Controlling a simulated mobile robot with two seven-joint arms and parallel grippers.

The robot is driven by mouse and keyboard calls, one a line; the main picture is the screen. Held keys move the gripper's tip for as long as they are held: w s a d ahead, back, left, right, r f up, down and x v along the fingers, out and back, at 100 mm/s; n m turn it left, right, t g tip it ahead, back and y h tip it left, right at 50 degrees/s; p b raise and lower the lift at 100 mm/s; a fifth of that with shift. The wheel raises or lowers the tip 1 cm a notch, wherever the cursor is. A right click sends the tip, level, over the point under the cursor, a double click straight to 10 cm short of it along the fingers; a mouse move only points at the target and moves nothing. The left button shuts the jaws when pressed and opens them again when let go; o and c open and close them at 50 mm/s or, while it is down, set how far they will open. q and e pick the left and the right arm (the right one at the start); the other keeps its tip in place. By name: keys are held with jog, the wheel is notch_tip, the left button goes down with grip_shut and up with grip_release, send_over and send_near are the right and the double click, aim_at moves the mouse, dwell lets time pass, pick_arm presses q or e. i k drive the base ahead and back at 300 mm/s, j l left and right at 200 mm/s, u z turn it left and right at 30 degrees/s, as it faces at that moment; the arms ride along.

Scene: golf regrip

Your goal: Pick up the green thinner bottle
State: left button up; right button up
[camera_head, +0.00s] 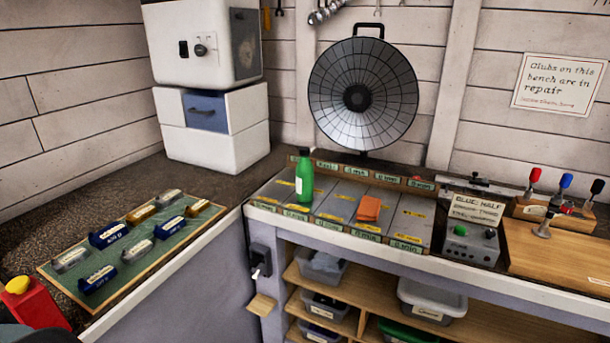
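The green thinner bottle (304,178) stands upright on the workbench. It has a dark cap and rests at the back left of a grey panel (345,201) with yellow and green labels. Nothing touches the bottle from above, and its front is in plain view. Neither of my grippers shows in the head view.
A grey control box (472,245) is to the right. A green mat (163,250) with labelled pieces and a red container (36,305) are left.

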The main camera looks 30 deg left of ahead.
aim_at(304, 169)
jog(key=i+l, duration=0.4)
jog(key=i, duration=0.2)
jog(key=i+l, duration=0.45)
jog(key=i, duration=0.15)
jog(key=u, duration=0.75)
